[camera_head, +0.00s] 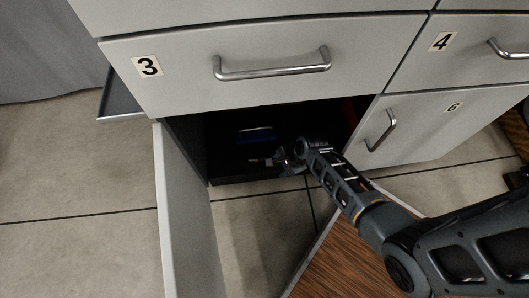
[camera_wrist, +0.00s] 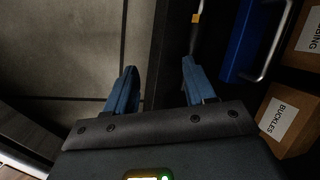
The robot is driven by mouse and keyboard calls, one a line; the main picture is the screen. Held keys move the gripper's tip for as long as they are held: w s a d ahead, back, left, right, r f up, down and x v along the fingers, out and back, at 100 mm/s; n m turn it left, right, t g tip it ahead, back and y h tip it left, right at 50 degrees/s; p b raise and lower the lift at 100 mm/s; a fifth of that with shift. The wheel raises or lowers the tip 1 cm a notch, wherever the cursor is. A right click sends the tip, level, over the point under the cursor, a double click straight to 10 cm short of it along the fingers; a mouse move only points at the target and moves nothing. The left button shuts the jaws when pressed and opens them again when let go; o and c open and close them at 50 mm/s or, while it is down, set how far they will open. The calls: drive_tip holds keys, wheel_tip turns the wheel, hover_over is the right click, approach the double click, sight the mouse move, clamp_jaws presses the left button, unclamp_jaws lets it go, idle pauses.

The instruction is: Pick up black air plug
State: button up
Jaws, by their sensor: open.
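I cannot make out a black air plug for certain in either view. In the wrist view, a thin item with a yellow band (camera_wrist: 196,18) lies on the dark cabinet floor, just beyond my right finger; I cannot tell what it is. My gripper (camera_wrist: 160,82) is open and empty, its two blue fingers spread over the cabinet's front edge, the left one over the floor tiles and the right one over the dark interior. In the head view, my gripper (camera_head: 277,160) is at the mouth of the open lower compartment (camera_head: 220,150).
A blue case (camera_wrist: 240,45) with a metal handle is right of my fingers, beside a cardboard box marked BUCKLES (camera_wrist: 283,118) and another box (camera_wrist: 309,38). The compartment's open door (camera_head: 185,215) stands at left. Drawer 3 (camera_head: 180,85) is above; door 6 (camera_head: 425,120) is shut at right.

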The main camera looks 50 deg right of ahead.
sight(265, 157)
drive_tip(key=w+d+m, duration=0.1)
drive_tip(key=w, duration=0.1)
drive_tip(key=w+d+m+y, duration=0.1)
drive_tip(key=w, duration=0.1)
drive_tip(key=w+m+y, duration=0.1)
drive_tip(key=w+m, duration=0.1)
drive_tip(key=shift+w+d+f+g+b, duration=0.1)
drive_tip(key=shift+d+f+g+b, duration=0.2)
drive_tip(key=shift+d+g+b, duration=0.1)
drive_tip(key=b+x, duration=0.3)
drive_tip(key=x, duration=0.1)
drive_tip(key=shift+d+f, duration=0.2)
drive_tip(key=shift+d, duration=0.15)
drive_tip(key=shift+w+a+f+b, duration=0.15)
drive_tip(key=shift+w+f+b, duration=0.05)
drive_tip(key=shift+f+b, duration=0.3)
drive_tip(key=shift+r, duration=0.15)
drive_tip(key=shift+c, duration=0.5)
clamp_jaws()
